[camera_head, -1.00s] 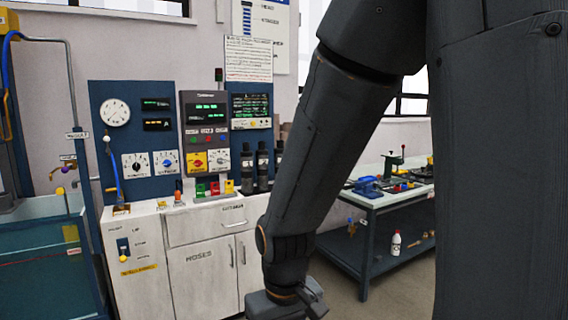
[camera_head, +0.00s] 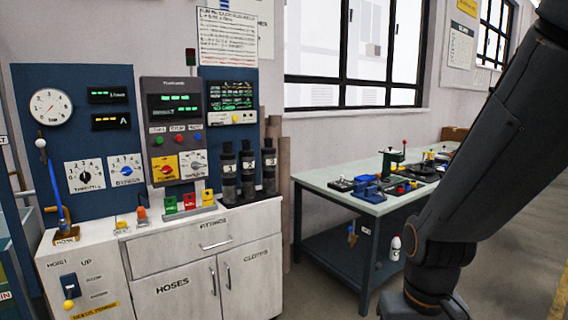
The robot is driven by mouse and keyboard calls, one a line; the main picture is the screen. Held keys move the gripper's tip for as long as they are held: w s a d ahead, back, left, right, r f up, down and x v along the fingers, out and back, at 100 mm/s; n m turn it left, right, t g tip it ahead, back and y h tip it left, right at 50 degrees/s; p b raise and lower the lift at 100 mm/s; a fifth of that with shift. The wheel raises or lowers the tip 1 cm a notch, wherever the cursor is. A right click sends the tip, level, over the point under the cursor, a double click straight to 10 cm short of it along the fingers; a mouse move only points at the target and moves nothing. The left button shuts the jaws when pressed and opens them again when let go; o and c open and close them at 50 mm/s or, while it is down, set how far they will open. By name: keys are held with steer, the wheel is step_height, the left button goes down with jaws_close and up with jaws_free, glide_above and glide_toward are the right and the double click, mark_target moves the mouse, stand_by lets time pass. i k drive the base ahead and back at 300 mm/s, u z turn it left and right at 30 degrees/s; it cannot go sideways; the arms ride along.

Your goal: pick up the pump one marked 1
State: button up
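Three dark pump tubes stand upright side by side on the right end of the white cabinet top: a left tube (camera_head: 228,178), a middle tube (camera_head: 248,174) and a right tube (camera_head: 269,170). Each has a small pale mark on its front, too small to read surely, so I cannot tell which is marked 1. My dark arm comes down the right side of the view, well to the right of the tubes and nearer to me. Its lower end is cut off by the bottom edge, and my gripper's fingers are not visible.
The white cabinet (camera_head: 172,262) has a blue instrument panel (camera_head: 40,80) behind it. Small coloured blocks (camera_head: 189,201) sit left of the tubes. A workbench (camera_head: 325,179) with tools stands to the right. Grey floor (camera_head: 320,296) is open between cabinet and arm.

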mark_target(228, 158)
steer(key=u, duration=0.15)
steer(key=i, duration=1)
steer(key=u, duration=0.65)
